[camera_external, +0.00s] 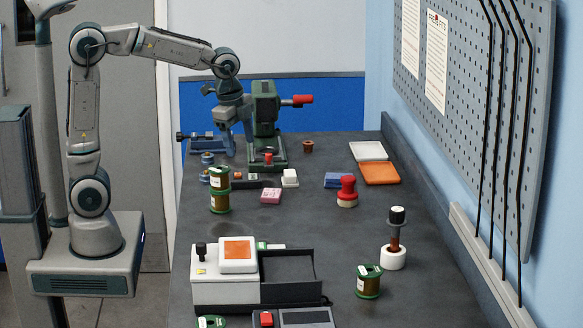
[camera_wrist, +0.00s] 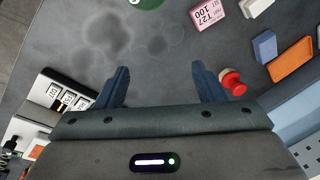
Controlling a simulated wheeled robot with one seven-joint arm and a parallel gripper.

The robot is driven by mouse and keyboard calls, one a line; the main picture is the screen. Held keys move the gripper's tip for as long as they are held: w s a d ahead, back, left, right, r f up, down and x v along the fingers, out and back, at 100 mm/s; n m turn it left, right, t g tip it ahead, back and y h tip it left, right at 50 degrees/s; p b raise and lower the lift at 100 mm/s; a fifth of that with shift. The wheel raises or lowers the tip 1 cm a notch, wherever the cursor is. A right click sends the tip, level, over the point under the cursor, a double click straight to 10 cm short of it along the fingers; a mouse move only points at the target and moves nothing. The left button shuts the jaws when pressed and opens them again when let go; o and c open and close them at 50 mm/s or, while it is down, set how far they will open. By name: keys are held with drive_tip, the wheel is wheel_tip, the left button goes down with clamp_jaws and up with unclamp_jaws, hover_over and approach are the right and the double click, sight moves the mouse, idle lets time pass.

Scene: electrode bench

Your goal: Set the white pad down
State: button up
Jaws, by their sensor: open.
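The white pad (camera_external: 368,151) is a flat pale square with a rim. It lies on the dark bench at the far right, just behind the orange pad (camera_external: 381,173). My gripper (camera_wrist: 162,88) is open, and nothing shows between its two blue-grey fingers in the wrist view. In the external view my gripper (camera_external: 237,132) hangs over the far left of the bench, beside the green press and well left of the white pad. The orange pad also shows in the wrist view (camera_wrist: 291,62); a pale sliver at the right edge there may be the white pad.
The green press (camera_external: 264,108) stands close to my gripper. A blue block (camera_external: 338,181), red stamp (camera_external: 347,190) and pink block (camera_external: 271,196) lie mid-bench. Green-capped spools (camera_external: 220,190) stand at left. A white device (camera_external: 224,285) fills the near left. The middle right has free room.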

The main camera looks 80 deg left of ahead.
drive_tip(key=s+d+f+n, duration=0.2)
drive_tip(key=s+d+n, duration=0.2)
drive_tip(key=s, duration=0.4)
drive_tip(key=s+d+f+n+t, duration=0.1)
drive_tip(key=s+d+f+n, duration=0.2)
drive_tip(key=s, duration=0.5)
drive_tip(key=shift+d+n+h, duration=0.4)
drive_tip(key=shift+d, duration=0.5)
